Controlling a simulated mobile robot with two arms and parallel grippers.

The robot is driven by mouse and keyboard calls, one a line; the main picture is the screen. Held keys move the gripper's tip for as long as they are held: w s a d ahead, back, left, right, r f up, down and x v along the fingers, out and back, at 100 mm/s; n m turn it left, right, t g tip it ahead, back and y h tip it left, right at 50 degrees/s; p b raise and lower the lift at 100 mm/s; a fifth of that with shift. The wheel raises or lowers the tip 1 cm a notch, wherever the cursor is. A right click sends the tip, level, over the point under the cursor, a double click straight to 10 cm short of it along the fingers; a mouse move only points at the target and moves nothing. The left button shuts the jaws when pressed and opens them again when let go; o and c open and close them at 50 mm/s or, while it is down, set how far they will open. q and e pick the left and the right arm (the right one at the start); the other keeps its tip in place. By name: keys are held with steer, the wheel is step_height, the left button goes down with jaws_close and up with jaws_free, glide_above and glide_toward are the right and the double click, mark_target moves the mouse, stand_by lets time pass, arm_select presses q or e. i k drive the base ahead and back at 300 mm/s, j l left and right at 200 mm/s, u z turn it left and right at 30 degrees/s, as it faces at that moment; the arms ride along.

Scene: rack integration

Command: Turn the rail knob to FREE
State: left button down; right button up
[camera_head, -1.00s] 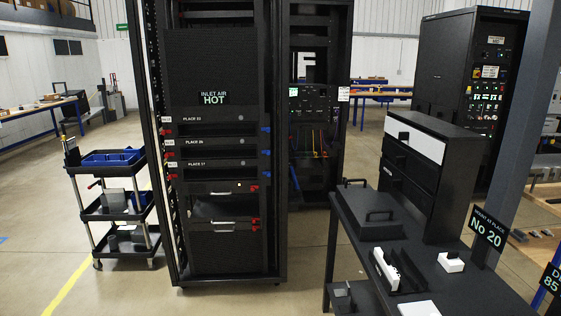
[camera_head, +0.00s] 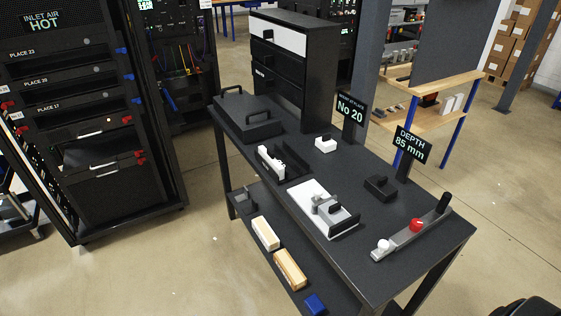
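A grey rail (camera_head: 412,236) lies near the right end of the black table. A red knob (camera_head: 416,225) sits on the middle of the rail, with a small pale mark on it. A white round knob (camera_head: 383,245) is at the rail's near left end, and a black upright handle (camera_head: 443,203) is at its far right end. Any lettering by the knobs is too small to read. Neither gripper is in view. A dark rounded shape shows at the bottom right corner, and I cannot tell what it is.
The black table (camera_head: 385,284) also holds a white plate with a grey clamp (camera_head: 326,205), a black block (camera_head: 380,187), a white block (camera_head: 326,145) and a drawer cabinet (camera_head: 290,75). Signs stand at its back edge. The server rack (camera_head: 75,120) is left. Open floor lies in front.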

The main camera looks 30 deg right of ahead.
mark_target(416, 224)
steer(key=z, duration=1.7)
